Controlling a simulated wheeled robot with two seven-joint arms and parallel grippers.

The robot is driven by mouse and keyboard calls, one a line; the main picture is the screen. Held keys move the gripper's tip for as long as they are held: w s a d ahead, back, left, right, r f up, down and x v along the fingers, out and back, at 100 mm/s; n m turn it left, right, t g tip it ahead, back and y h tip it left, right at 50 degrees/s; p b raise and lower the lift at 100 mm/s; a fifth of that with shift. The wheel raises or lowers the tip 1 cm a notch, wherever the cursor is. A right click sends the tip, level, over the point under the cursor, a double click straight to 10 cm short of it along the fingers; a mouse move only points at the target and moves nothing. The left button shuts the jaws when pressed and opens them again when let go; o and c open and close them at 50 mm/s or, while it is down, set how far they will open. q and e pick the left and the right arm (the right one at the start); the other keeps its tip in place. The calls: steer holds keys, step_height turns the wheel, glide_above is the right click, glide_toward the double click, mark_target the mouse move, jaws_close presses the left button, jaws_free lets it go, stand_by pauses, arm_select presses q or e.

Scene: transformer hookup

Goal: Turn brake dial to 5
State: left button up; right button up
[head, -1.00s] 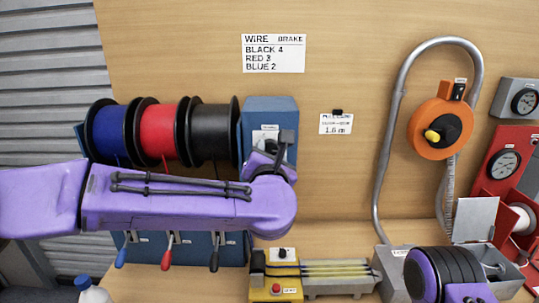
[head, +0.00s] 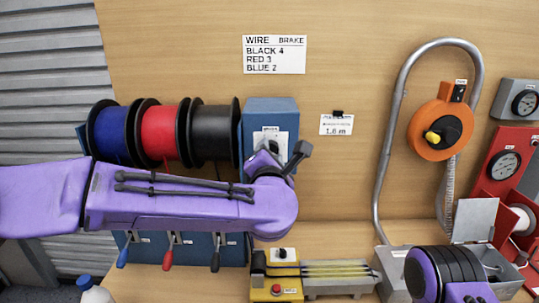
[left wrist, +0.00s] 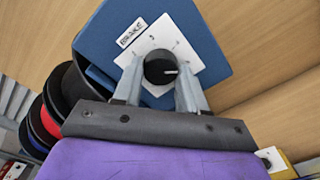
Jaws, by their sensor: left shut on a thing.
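The brake dial (left wrist: 160,68) is a round black knob with a white pointer mark on a white plate (left wrist: 187,53). The plate is on the blue box (head: 270,110) beside the wire spools. In the left wrist view my left gripper (left wrist: 160,72) has a finger on each side of the dial and is shut on it. The pointer points to the right in that view; the scale numbers are too small to read. My right gripper is out of view.
Blue (head: 110,133), red (head: 160,133) and black (head: 211,133) wire spools stand left of the box, with several levers below. A sign (head: 274,54) lists BLACK 4, RED 3, BLUE 2. An orange reel (head: 424,145) and red gauge panel are at right.

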arm_select(q)
steer(key=o, duration=1)
steer(key=shift+o, duration=0.2)
steer(key=shift+s, duration=0.15)
steer(key=s+b, duration=0.3)
steer(key=s, duration=0.7)
steer(key=shift+s, duration=0.2)
